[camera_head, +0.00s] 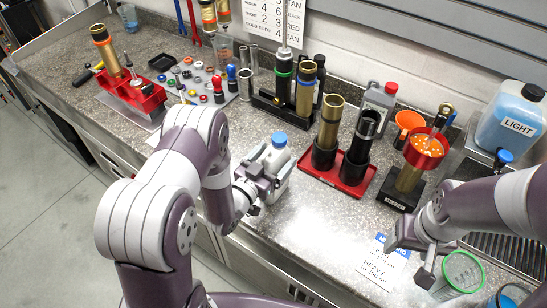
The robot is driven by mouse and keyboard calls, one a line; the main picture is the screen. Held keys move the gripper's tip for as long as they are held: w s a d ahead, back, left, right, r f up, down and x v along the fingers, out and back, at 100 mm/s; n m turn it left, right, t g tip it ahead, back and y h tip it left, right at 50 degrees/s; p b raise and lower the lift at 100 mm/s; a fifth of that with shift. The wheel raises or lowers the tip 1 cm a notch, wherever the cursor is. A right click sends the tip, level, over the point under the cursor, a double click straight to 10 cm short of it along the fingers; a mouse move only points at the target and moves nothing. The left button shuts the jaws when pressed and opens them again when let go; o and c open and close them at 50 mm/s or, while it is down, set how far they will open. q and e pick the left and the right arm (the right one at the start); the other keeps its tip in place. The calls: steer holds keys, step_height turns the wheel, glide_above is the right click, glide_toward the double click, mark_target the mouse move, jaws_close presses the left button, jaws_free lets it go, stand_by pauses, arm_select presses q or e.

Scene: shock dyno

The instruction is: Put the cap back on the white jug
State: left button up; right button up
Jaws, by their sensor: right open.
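The white jug (281,182) stands near the counter's front edge, left of the red tray. A blue cap (279,139) shows at the top of its neck; I cannot tell whether it is seated fully. My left gripper (262,182) is at the jug's near left side, against or very close to its body and hiding part of it. Whether its fingers are closed on the jug is unclear. My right gripper (412,256) is open and empty, with its fingers apart over the counter at the right, well away from the jug.
A red tray (352,187) with dark holders and cylinders stands right of the jug. A funnel-topped gold cylinder (409,178), a LIGHT container (510,125) and a green-rimmed cup (463,271) are further right. A printed card (382,262) lies near my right gripper. The counter between grippers is mostly clear.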

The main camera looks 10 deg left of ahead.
arm_select(q)
steer(key=shift+r, duration=0.15)
steer(key=shift+s, duration=0.15)
steer(key=b+v, duration=0.2)
steer(key=v, duration=0.9)
steer(key=shift+s+a, duration=0.15)
steer(key=shift+s, duration=0.25)
steer(key=shift+r, duration=0.1)
steer(key=w+a+f+g+y, duration=0.3)
steer(key=w+g+y, duration=0.1)
steer(key=g, duration=0.3)
steer(key=s+d+r+n+g+y, duration=0.2)
steer(key=s+r+g, duration=0.3)
steer(key=s+g, duration=0.3)
steer(key=s+n, duration=0.1)
steer(key=s, duration=0.2)
steer(key=shift+s+d+n+g, duration=0.3)
steer(key=shift+s+d+n, duration=0.1)
